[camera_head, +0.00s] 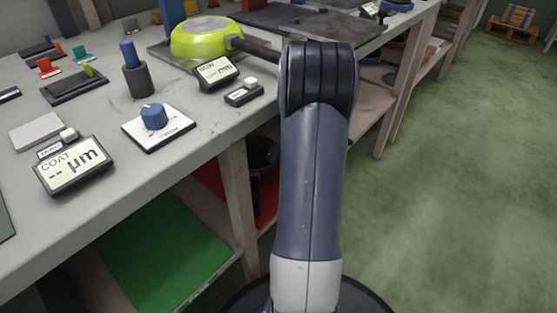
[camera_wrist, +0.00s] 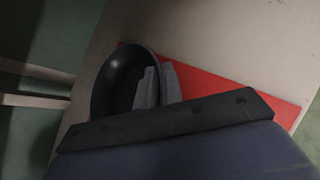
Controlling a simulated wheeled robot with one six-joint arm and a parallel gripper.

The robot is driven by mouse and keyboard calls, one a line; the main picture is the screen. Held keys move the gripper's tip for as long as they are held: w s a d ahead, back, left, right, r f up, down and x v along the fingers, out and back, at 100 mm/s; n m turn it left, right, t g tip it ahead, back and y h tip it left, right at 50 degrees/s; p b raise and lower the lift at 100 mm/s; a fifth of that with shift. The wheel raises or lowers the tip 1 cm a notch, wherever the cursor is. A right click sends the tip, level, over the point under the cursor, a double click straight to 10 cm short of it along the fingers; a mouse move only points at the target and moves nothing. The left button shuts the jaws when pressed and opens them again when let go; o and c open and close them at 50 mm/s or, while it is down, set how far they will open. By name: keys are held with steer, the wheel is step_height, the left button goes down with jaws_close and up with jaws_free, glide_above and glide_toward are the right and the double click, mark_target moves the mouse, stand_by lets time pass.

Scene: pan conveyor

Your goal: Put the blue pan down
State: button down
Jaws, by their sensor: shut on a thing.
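The blue pan (camera_wrist: 122,78) shows in the wrist view with a dark inside and a thin bluish rim. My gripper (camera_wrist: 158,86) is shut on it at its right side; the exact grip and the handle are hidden. A red mat (camera_wrist: 230,84) lies behind and to the right of the pan, which overlaps its left end. In the head view a dark part of the pan (camera_head: 263,151) shows at the lower shelf over the red mat (camera_head: 208,174), partly behind a table leg. I cannot tell whether the pan touches the mat. My arm hides my gripper there.
A green mat (camera_head: 170,250) lies on the lower shelf to the left. A table leg (camera_head: 238,185) stands beside the red mat. On the bench top are a lime green pan (camera_head: 200,38), a COAT gauge (camera_head: 72,165) and a blue knob (camera_head: 153,116). Green floor is free at right.

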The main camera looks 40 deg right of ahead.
step_height(320, 180, down, 2)
steer(key=shift+r, duration=0.1)
steer(key=c, duration=2)
jaws_free()
steer(key=shift+f+b, duration=0.2)
steer(key=shift+b, duration=0.15)
steer(key=o, duration=0.4)
steer(key=shift+o, duration=0.2)
steer(key=shift+r, duration=0.1)
